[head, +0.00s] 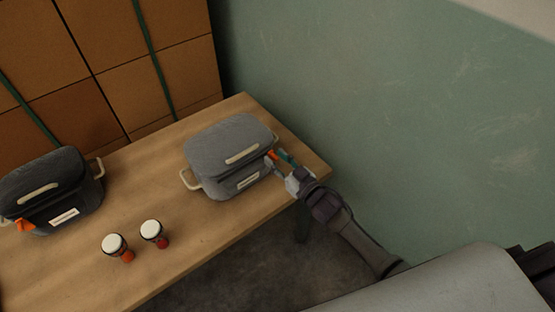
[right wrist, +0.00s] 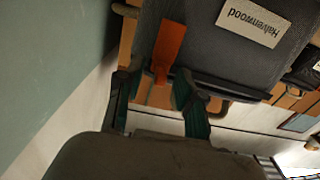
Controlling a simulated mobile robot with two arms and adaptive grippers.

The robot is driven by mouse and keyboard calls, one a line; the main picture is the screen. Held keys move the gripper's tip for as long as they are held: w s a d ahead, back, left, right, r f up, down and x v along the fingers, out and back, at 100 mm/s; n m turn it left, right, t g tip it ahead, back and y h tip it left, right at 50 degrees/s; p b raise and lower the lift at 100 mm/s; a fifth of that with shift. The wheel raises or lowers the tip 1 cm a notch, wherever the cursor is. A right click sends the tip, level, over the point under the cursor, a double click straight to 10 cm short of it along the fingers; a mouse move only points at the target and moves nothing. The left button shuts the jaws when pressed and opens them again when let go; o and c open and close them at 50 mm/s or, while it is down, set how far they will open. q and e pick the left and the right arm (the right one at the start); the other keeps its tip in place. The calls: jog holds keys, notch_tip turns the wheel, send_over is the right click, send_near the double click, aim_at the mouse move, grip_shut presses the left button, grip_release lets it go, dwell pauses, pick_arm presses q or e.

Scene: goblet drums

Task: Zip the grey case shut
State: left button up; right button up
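The grey case (head: 228,143) stands on the wooden table with its lid down. It has a cream top handle and a label on its front, which reads "Halvenwood" in the right wrist view (right wrist: 252,22). An orange pull tab (right wrist: 168,48) hangs at the case's right front corner. My right gripper (head: 283,161) is at that corner; in the right wrist view its two green fingers (right wrist: 155,98) stand apart, with the tab's lower end between them and gaps showing on both sides. Whether the seam is closed cannot be told. My left gripper is not in view.
A darker grey case (head: 50,185) with an orange tab stands at the table's left. Two small white-topped drums (head: 115,244) (head: 153,231) stand between the cases near the front edge. Stacked brown boxes (head: 120,60) are behind; a green wall (head: 400,90) is at right.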

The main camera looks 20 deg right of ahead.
aim_at(220, 181)
grip_shut()
dwell(0.3)
jog(key=shift+s+a, duration=0.1)
jog(key=shift+a, duration=0.05)
jog(key=s+a, duration=0.2)
jog(key=a, duration=0.3)
jog(key=s+a+p, duration=0.1)
jog(key=s+a, duration=0.1)
jog(key=a, duration=0.3)
jog(key=s+a, duration=0.1)
jog(key=a, duration=0.4)
jog(key=shift+s, duration=0.4)
grip_release()
jog(key=shift+a, duration=0.1)
